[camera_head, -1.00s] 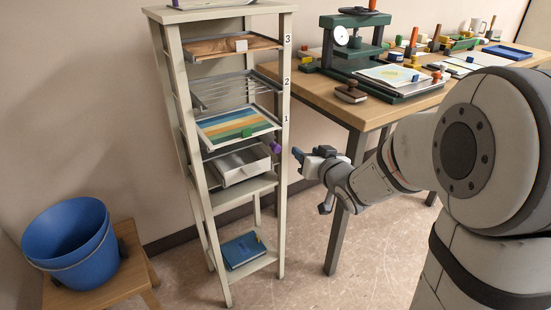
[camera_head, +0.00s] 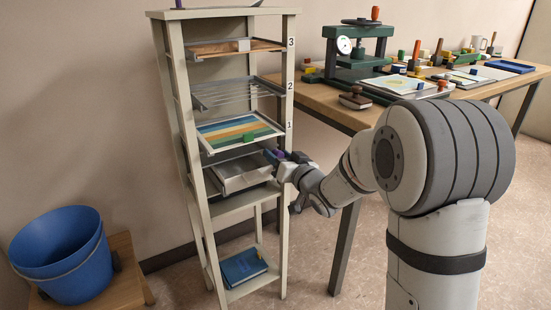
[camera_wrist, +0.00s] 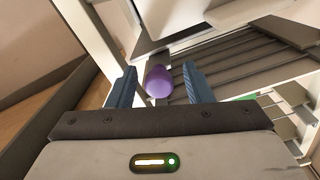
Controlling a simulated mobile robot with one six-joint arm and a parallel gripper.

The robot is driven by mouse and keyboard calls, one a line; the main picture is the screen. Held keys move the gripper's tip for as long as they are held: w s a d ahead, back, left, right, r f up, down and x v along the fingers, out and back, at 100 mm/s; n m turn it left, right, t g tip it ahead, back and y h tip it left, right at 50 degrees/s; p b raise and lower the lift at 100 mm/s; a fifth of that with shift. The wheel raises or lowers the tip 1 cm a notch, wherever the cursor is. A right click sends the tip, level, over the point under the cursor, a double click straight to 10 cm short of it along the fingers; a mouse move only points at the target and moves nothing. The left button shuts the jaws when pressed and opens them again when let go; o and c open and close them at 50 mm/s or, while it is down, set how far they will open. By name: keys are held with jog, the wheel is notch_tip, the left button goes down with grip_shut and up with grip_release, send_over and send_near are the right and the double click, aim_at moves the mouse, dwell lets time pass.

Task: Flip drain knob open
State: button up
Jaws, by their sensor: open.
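The drain knob (camera_wrist: 159,82) is a small purple knob at the right side of the cabinet, level with the metal tray below the shelf marked 1. In the wrist view it lies between the two blue fingers of my gripper (camera_wrist: 158,86), which are apart with a gap on each side of the knob. In the head view my gripper (camera_head: 280,160) is at the cabinet's right front post and mostly covers the knob. The metal tray (camera_head: 240,176) sits in the cabinet just left of my gripper.
The cream cabinet (camera_head: 286,110) holds several racks and a blue book (camera_head: 243,266) at the bottom. A worktable (camera_head: 345,115) with a green press (camera_head: 350,70) stands close on the right. A blue bucket (camera_head: 62,255) is on a stool at the left.

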jog(key=shift+c, duration=0.5)
grip_shut()
